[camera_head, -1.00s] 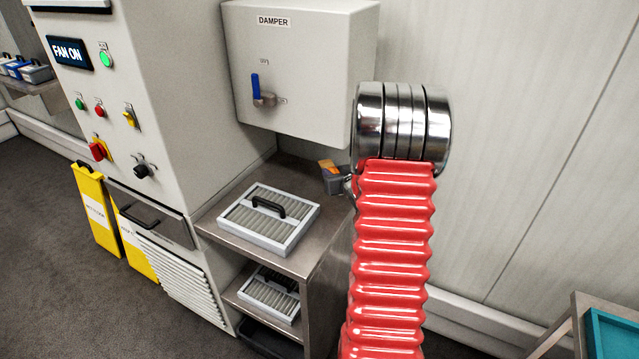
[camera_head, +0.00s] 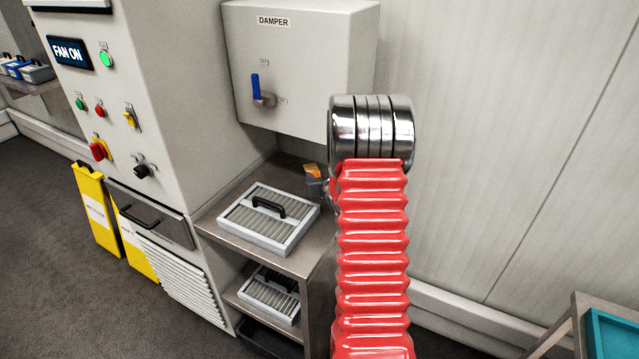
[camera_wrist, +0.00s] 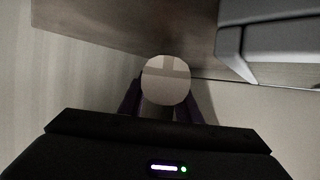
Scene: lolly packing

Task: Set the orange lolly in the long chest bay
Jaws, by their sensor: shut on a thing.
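My gripper (camera_wrist: 165,108) is shut on a round, pale thing (camera_wrist: 166,78), whose rounded end faces the wrist camera between the dark fingers. Its colour looks beige there, so I cannot tell whether it is the orange lolly. In the head view, a small orange patch (camera_head: 312,169) above a dark grey part shows just left of my arm, over the back of the metal shelf; my arm partly hides that area. I cannot tell whether the patch is the held thing or part of my gripper. I cannot make out a chest with a long bay.
A handled filter (camera_head: 268,220) lies on the shelf unit's top (camera_head: 225,222), with another filter (camera_head: 268,297) below. A damper box (camera_head: 300,75) hangs above. A control cabinet (camera_head: 180,120) stands left, yellow bins (camera_head: 95,215) beside it. A teal tray (camera_head: 612,335) is at lower right.

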